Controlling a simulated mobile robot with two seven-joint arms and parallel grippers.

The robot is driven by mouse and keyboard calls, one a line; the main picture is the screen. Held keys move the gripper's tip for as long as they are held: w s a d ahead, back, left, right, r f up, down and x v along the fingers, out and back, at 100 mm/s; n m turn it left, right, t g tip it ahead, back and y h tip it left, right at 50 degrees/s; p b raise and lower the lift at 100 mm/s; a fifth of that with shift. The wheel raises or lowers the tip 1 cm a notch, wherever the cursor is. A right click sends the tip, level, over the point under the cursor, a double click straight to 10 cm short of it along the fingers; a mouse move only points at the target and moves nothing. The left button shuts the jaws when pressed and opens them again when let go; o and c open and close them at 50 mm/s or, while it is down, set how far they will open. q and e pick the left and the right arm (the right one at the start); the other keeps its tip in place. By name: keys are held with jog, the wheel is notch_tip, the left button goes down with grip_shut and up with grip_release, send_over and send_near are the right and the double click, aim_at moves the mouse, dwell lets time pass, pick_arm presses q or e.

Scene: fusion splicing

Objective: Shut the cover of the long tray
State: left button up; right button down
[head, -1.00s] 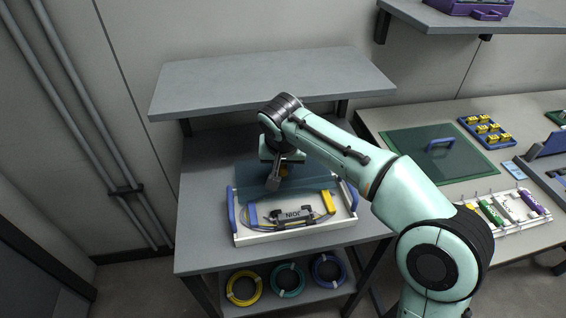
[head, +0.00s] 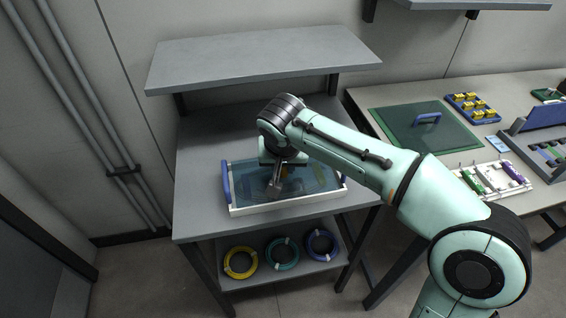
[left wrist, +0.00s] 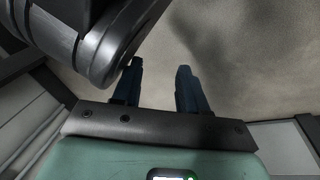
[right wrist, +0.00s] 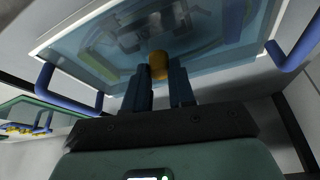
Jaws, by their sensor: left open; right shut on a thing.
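The long white tray (head: 262,208) with blue end handles sits on the grey bench. Its see-through blue cover (head: 318,184) lies over the tray, and the contents show dimly through it. I cannot tell if the cover rests fully on the rim. My right gripper (head: 273,190) is over the middle of the cover. In the right wrist view its fingers (right wrist: 160,75) are shut on the orange knob (right wrist: 158,62) of the cover. My left gripper (left wrist: 159,68) shows only in the left wrist view, open and empty.
A raised grey shelf (head: 260,58) stands behind the tray. Yellow, teal and blue cable coils (head: 282,254) lie on the lower shelf.

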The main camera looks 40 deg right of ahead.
jog(key=c, duration=0.9)
grip_release()
jog(key=shift+c, duration=0.2)
jog(key=shift+r, duration=0.1)
pick_arm(q)
jog(key=w+r+t+p, duration=0.1)
jog(key=w+r+p, duration=0.1)
jog(key=w+r, duration=0.2)
pick_arm(e)
jog(key=v, duration=0.6)
jog(key=shift+r, duration=0.1)
pick_arm(q)
jog(key=shift+m+g+h, duration=0.3)
jog(key=shift+g, duration=0.1)
jog(key=s+d+r+p, duration=0.1)
jog(key=s, duration=0.1)
jog(key=s+d+r+p, duration=0.1)
jog(key=s, duration=0.1)
jog(key=shift+d+r+p, duration=0.3)
jog(key=shift+d+p, duration=0.05)
pick_arm(e)
jog(key=v, duration=0.7)
